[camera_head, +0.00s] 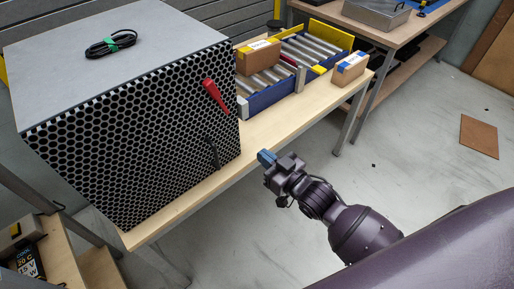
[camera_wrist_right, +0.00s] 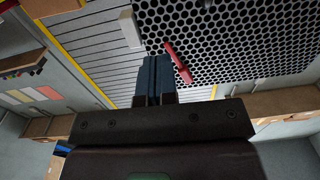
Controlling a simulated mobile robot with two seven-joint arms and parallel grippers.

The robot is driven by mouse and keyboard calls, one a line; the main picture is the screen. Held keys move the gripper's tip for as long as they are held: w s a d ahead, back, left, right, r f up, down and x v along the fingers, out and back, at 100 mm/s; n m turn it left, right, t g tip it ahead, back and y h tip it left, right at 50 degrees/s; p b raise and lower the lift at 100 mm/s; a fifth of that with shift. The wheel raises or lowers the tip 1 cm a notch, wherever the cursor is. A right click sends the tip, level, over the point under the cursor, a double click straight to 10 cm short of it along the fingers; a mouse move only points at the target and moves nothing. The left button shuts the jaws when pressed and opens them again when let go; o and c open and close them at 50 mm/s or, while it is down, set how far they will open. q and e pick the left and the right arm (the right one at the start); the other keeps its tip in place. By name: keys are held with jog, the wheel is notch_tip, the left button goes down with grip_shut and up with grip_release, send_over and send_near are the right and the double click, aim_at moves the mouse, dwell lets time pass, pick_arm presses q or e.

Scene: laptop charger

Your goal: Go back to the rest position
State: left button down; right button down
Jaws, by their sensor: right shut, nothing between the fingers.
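My right gripper (camera_head: 266,158) is at the front edge of the wooden table in the head view, with its blue fingers pointing up and left. It is shut and empty. In the right wrist view its blue fingers (camera_wrist_right: 154,76) are together, below the perforated panel. A coiled black charger cable (camera_head: 110,44) with a green tie lies on top of the grey box (camera_head: 45,85). My left gripper is not in view.
The box's honeycomb front (camera_head: 140,130) carries a red handle-like piece (camera_head: 215,96) and a dark hook (camera_head: 213,152). A roller conveyor (camera_head: 300,62) and cardboard boxes (camera_head: 350,68) stand on the table (camera_head: 285,130). Open floor (camera_head: 420,150) lies to the right.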

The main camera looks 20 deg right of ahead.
jog(key=shift+s, duration=0.2)
jog(key=s+d+f+m+g+h+p, duration=0.1)
jog(key=s+d+f+g+h, duration=0.1)
jog(key=s, duration=0.7)
jog(key=s+d+f+m+g+h+p, duration=0.1)
jog(key=s+d+f+m+g+h, duration=0.1)
jog(key=s+d+f, duration=0.4)
jog(key=s+f+g+h, duration=0.1)
jog(key=s+f+h, duration=0.1)
jog(key=s, duration=0.2)
jog(key=shift+s+d+f+g+h, duration=0.3)
jog(key=shift+d+h, duration=0.1)
jog(key=shift+w, duration=0.1)
